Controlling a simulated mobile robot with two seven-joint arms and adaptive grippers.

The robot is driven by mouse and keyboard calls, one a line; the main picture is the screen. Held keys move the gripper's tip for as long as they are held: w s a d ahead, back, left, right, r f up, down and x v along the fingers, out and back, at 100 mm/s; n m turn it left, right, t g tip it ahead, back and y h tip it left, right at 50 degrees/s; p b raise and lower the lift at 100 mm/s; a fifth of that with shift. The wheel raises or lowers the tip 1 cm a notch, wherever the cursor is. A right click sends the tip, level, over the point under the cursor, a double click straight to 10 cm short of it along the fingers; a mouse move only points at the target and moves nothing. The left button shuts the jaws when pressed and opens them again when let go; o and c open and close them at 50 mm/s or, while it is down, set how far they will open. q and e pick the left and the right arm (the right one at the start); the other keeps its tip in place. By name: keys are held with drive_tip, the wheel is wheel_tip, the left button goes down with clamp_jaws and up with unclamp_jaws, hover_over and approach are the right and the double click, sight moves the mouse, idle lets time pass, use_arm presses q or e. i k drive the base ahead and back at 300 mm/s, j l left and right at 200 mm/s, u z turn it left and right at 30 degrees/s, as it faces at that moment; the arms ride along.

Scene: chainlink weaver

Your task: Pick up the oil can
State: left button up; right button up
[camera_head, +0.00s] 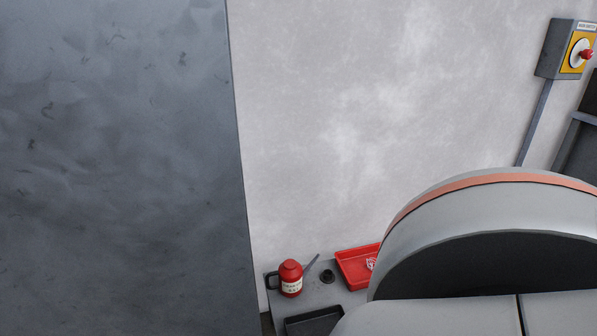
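The oil can (290,279) is red with a pale label, a dark handle on its left and a thin grey spout slanting up to the right. It stands upright on a grey bench top (318,294) low in the picture. Neither of my grippers shows in the head view, and nothing is seen touching the can.
A red tray (356,268) and a small dark round part (327,276) sit right of the can; a black tray (314,322) is in front. A large dark grey panel (115,160) fills the left. A big rounded grey machine housing (480,220) blocks the lower right.

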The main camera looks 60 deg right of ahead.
sight(291, 274)
drive_tip(key=k+l, duration=0.1)
drive_tip(key=l, duration=1.55)
drive_tip(key=k, duration=0.05)
